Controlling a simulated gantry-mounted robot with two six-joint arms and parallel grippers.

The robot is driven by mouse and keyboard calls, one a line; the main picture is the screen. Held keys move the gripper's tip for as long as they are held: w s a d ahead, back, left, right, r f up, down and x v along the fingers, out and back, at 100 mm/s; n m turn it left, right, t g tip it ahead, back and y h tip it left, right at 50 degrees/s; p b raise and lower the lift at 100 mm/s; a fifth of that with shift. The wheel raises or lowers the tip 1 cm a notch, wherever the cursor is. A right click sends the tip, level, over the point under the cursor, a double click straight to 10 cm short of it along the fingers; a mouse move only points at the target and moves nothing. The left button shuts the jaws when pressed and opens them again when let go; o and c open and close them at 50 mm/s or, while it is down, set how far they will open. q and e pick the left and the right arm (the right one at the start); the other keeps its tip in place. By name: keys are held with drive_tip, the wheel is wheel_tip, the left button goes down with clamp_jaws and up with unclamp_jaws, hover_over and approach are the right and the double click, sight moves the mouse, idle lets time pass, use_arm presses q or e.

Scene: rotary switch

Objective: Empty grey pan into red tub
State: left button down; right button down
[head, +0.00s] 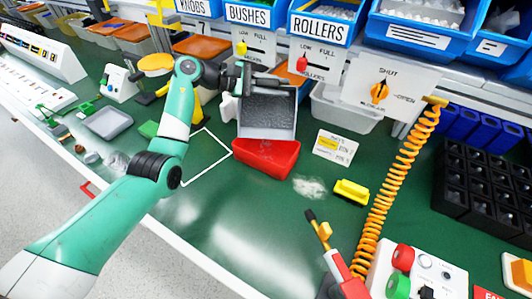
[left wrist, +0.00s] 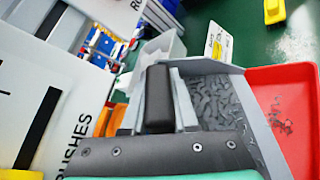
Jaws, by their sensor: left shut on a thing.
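The grey pan (head: 268,122) is held up and tilted, with its open side facing the head camera. My left gripper (head: 240,82) is shut on it at its left rear side. The red tub (head: 266,160) stands on the green bench directly below the pan's lower edge. In the left wrist view, many small dark grey pieces lie in the pan (left wrist: 252,110). The red tub (left wrist: 300,82) is beside the pan's edge there, with some dark bits on its visible inside. Part of the tub's interior is hidden by the pan. My right gripper is not in view.
A clear bin (head: 345,112) stands right of the pan. Blue bins and hanging labels (head: 318,60) are close behind. A yellow brush (head: 351,191), a pale pile (head: 309,187) and an orange coiled hose (head: 392,180) are to the right.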

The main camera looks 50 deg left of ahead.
use_arm(q)
drive_tip(key=shift+s, duration=0.1)
drive_tip(key=shift+s+d+r+m+t, duration=0.3)
drive_tip(key=shift+d+m, duration=0.1)
drive_tip(key=shift+s+d+r+m+b, duration=0.2)
drive_tip(key=shift+s+d+m+b, duration=0.1)
drive_tip(key=shift+s+d, duration=0.15)
idle(0.4)
drive_tip(key=shift+s+d+r+m+t+b, duration=0.2)
drive_tip(key=shift+s+d+m+t+b, duration=0.15)
drive_tip(key=shift+s+d+m+t, duration=0.1)
drive_tip(key=shift+w, duration=0.1)
